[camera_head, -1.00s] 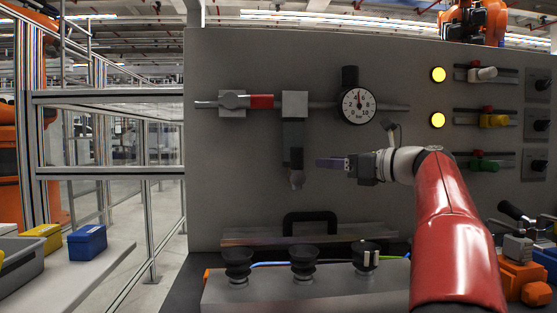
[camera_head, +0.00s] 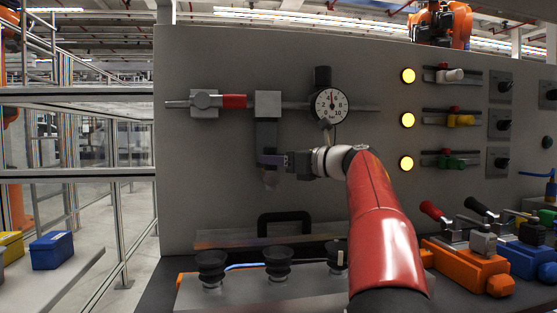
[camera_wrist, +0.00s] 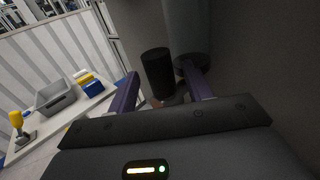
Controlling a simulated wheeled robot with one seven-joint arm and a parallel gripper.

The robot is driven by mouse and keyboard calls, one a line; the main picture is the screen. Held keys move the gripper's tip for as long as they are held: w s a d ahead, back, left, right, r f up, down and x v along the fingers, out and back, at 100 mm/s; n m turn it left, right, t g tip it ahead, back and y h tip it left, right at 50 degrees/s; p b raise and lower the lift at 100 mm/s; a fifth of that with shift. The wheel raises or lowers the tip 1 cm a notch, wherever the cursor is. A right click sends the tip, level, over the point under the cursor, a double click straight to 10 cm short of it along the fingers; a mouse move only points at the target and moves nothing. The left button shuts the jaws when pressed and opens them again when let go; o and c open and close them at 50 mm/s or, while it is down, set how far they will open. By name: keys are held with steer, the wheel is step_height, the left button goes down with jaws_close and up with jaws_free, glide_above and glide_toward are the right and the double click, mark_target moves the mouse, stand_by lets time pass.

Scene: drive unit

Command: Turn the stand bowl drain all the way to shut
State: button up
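The grey stand bowl (camera_head: 266,134) hangs under a light grey block on the upright panel. A paler drain piece (camera_head: 270,180) shows at its lower end, partly hidden by my gripper. My gripper (camera_head: 271,160) reaches in from the right, its purple fingers in front of the bowl's lower part. In the wrist view the two fingers of my gripper (camera_wrist: 156,84) are apart, with a black cylinder (camera_wrist: 158,72) between or just beyond their tips. The bowl's grey side (camera_wrist: 190,30) is behind the right finger. I cannot tell whether a finger touches anything, nor the drain's angle.
A pressure gauge (camera_head: 331,105) and a pipe with a red section (camera_head: 234,101) are above. A black handle (camera_head: 284,224) and black suction cups (camera_head: 211,266) are below. Toggle clamps (camera_head: 436,214) stand at right. A blue box (camera_head: 51,250) lies on the left table.

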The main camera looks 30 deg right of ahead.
jaws_close()
